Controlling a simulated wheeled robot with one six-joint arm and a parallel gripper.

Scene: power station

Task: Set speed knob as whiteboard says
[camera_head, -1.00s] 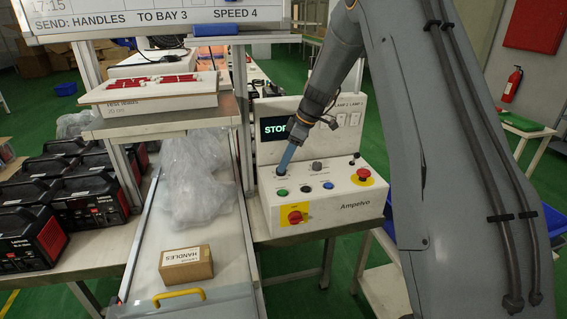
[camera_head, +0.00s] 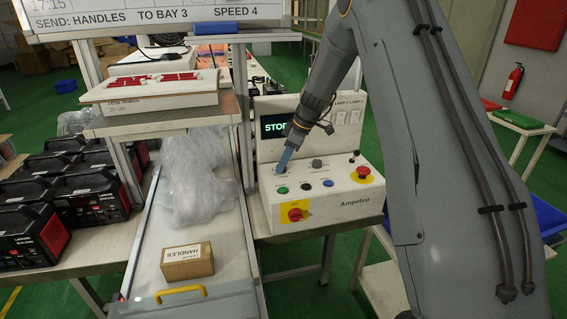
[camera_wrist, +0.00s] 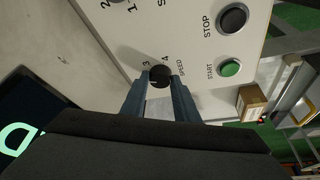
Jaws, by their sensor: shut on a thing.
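The whiteboard (camera_head: 100,18) at the top left of the head view reads "SEND: HANDLES TO BAY 3 SPEED 4". The white control box (camera_head: 340,205) stands right of the conveyor, and its screen (camera_head: 275,126) shows "STOP", partly covered by my arm. The black speed knob (camera_wrist: 160,76) shows in the wrist view beside the label "SPEED", with the numbers 3 and 4 near it. My gripper (camera_wrist: 160,84) is shut on the speed knob, one blue-grey finger on each side. In the head view my gripper (camera_head: 282,163) reaches down to the box's left part and hides the knob. The knob's exact setting is unclear.
A green start button (camera_wrist: 230,67) and black stop button (camera_wrist: 233,19) sit right of the knob. A red emergency button (camera_head: 363,172) and red rotary switch (camera_head: 295,214) are on the box. A cardboard HANDLES box (camera_head: 187,262) lies on the conveyor.

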